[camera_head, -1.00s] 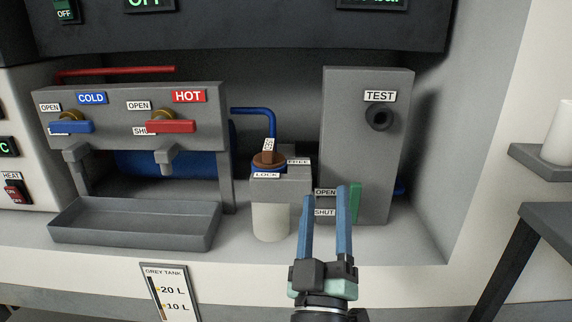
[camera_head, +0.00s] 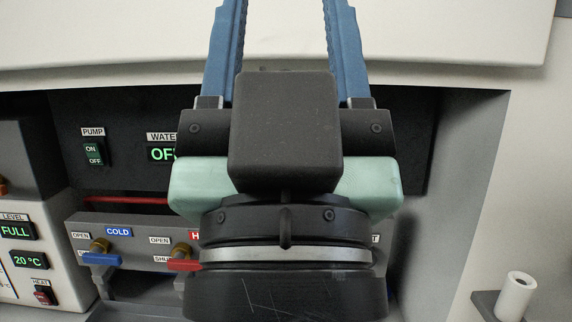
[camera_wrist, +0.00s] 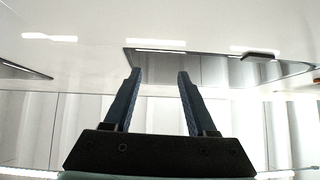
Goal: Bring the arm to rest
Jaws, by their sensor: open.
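My gripper (camera_head: 287,50) is raised close to the head camera and fills the middle of that view. Its two blue fingers point up and stand apart, with nothing between them. The fingertips run out of the top of the head view. In the wrist view the gripper (camera_wrist: 158,80) also shows both fingers spread and empty, against pale, glossy surfaces. My gripper and wrist hide the middle and right of the service bay, including the filter and the test unit.
The cold lever (camera_head: 102,259) and the red hot lever (camera_head: 185,265) show at left, below the pump switch (camera_head: 93,154). A white overhead panel (camera_head: 120,40) crosses the top. A white roll (camera_head: 516,294) stands on a shelf at lower right.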

